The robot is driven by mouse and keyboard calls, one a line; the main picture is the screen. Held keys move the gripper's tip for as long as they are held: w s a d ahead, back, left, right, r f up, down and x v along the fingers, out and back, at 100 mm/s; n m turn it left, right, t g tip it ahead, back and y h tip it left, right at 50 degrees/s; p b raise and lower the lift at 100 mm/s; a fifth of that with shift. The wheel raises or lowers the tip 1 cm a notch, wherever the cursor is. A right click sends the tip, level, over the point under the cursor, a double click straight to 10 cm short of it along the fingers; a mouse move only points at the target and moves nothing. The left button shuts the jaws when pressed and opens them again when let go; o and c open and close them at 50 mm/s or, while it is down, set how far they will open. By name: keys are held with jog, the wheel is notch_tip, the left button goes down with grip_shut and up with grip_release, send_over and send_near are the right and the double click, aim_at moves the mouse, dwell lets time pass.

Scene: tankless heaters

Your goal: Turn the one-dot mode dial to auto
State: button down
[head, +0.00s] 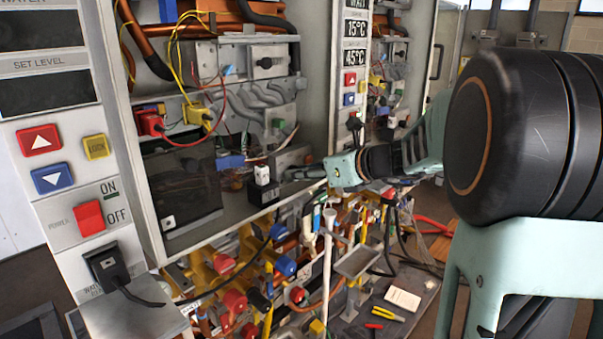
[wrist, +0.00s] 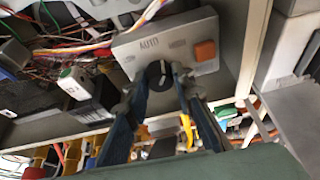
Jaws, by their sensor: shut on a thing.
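The mode dial (wrist: 157,74) is a small black knob on a grey plate (wrist: 205,36) lettered AUTO, with a second, unclear word to the right. In the wrist view my gripper (wrist: 160,78) has its two fingers on either side of the dial, shut on it. A light mark shows on the knob, but its exact heading is hard to tell. In the head view my gripper (head: 291,174) reaches in from the right to the grey plate (head: 293,155) low inside the open heater cabinet; its fingers hide the dial there. I cannot make out the dot marking clearly.
An orange square button (wrist: 205,50) sits right of the dial on the plate. A white-topped black block (head: 262,180) stands just left of the plate. Loose wires (wrist: 60,35) run beside it. Pipes and coloured valves (head: 235,300) crowd the space below.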

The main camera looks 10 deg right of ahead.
jog(key=shift+f, duration=0.1)
jog(key=n+h+b, duration=0.1)
jog(key=n+b, duration=0.1)
jog(key=b, duration=0.3)
jog(key=shift+a+f+t+b, duration=0.1)
jog(key=shift+f+t+b, duration=0.1)
jog(key=shift+t+b, duration=0.15)
jog(key=n+t+b, duration=0.1)
jog(key=b, duration=0.2)
jog(key=shift+s+n+h, duration=0.1)
jog(key=shift+n+h, duration=0.2)
jog(key=shift+h, duration=0.1)
jog(key=shift+r+b, duration=0.1)
jog(key=shift+b, duration=0.25)
jog(key=shift+r, duration=0.15)
jog(key=c, duration=1.7)
grip_release()
jog(key=shift+o, duration=0.2)
notch_tip(320, 180, up, 10)
